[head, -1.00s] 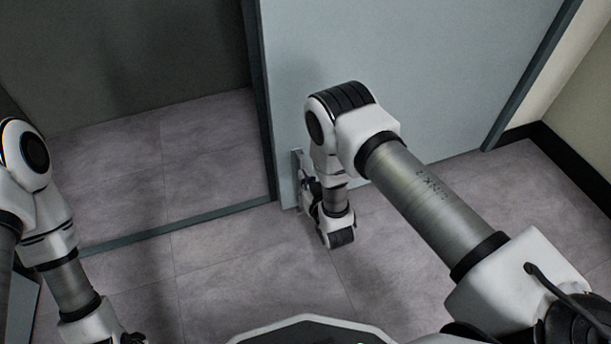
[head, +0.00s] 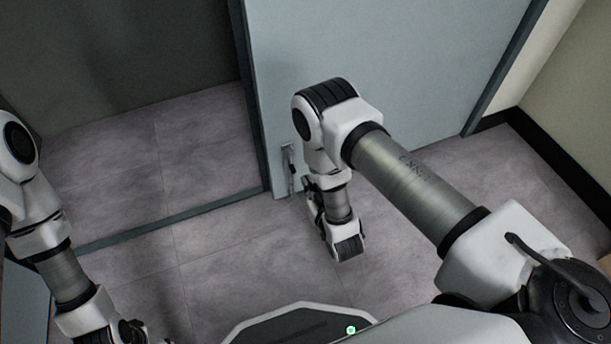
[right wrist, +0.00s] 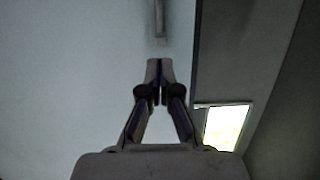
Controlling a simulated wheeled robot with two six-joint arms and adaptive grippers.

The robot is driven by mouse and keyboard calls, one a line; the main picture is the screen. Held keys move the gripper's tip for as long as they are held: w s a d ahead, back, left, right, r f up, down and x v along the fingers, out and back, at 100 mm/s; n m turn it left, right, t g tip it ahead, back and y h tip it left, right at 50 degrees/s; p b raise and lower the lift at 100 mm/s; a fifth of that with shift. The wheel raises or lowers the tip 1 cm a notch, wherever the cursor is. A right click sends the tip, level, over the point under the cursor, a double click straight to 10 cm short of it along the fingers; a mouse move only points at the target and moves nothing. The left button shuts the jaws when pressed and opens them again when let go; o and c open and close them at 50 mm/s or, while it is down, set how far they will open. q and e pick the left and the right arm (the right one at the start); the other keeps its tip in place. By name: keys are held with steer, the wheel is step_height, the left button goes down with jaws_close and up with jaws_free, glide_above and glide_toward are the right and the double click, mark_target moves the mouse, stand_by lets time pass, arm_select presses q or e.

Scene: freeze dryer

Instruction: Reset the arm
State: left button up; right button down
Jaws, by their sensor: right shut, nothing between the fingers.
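My right arm reaches in from the right of the head view and hangs bent down before a pale blue-grey door panel (head: 400,70). My right gripper (head: 309,187) is at its lower end, small and dark, close to the metal door handle (head: 290,172) but apart from it. In the right wrist view my right gripper (right wrist: 160,64) has its fingertips together with nothing between them; the handle (right wrist: 158,18) is beyond the tips. My left arm is at the left edge of the head view; its gripper (head: 130,333) is only partly seen at the bottom, its fingers unclear.
A dark doorway opening (head: 110,60) is left of the panel, with a floor strip (head: 160,228) across it. Grey tiled floor (head: 220,265) is clear in front. A wall with black skirting (head: 560,165) is at the right. A bright window (right wrist: 228,127) shows in the wrist view.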

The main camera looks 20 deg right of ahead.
stand_by(0.3)
steer(key=s+d+r+m+g+h, duration=0.1)
steer(key=d+r+g+h, duration=0.1)
steer(key=d, duration=0.4)
steer(key=s+f+g+y, duration=0.1)
steer(key=s+f+g, duration=0.1)
steer(key=s+g, duration=0.8)
steer(key=s+f+g, duration=0.3)
steer(key=s, duration=1.3)
step_height(320, 180, up, 38)
steer(key=p, duration=3.7)
steer(key=shift+w+f+p, duration=0.15)
steer(key=shift+w+p, duration=0.15)
steer(key=shift+p, duration=0.1)
